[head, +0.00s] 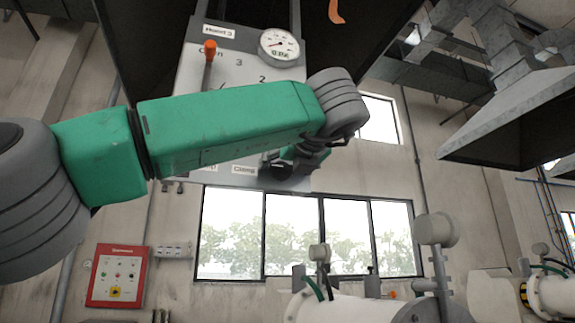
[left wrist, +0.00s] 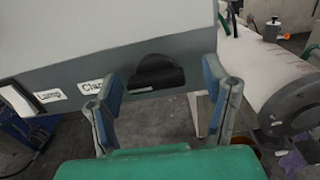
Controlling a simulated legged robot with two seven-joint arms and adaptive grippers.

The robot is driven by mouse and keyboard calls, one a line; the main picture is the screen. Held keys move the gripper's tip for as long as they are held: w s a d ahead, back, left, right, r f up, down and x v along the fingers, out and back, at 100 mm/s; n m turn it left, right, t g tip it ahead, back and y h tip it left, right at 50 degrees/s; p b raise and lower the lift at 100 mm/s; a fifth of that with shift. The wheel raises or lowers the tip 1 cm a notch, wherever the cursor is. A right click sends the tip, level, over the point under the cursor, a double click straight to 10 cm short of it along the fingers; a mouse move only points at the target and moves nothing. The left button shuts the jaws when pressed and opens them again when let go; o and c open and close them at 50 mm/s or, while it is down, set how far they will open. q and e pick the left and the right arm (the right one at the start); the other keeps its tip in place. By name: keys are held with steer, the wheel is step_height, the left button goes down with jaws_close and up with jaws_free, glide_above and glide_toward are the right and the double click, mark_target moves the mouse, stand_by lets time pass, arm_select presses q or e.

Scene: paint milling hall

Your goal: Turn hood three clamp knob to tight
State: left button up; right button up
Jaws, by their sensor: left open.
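The hood three panel (head: 195,75) hangs upper centre in the head view, with its "Hood 3" label at the top. The clamp knob (left wrist: 158,72) is black and rounded, on the panel's grey lower strip beside a partly hidden "Cla…" label (left wrist: 90,87). My left gripper (left wrist: 163,80) is open, its two blue-grey fingers apart on either side of the knob; I cannot tell whether they touch it. In the head view the left gripper (head: 300,158) is at the panel's lower right edge, partly hidden by my green arm. My right gripper is not in view.
An orange-tipped lever (head: 210,50) and a round gauge (head: 279,45) sit higher on the panel. A "Lamp" label (left wrist: 48,97) and a white switch (left wrist: 18,102) are left of the knob. A red control box (head: 117,276) is on the wall. White machinery (head: 340,308) stands below.

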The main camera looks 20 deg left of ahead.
arm_select(q)
steer(key=shift+a, duration=0.3)
steer(key=c, duration=1.2)
steer(key=shift+o, duration=0.2)
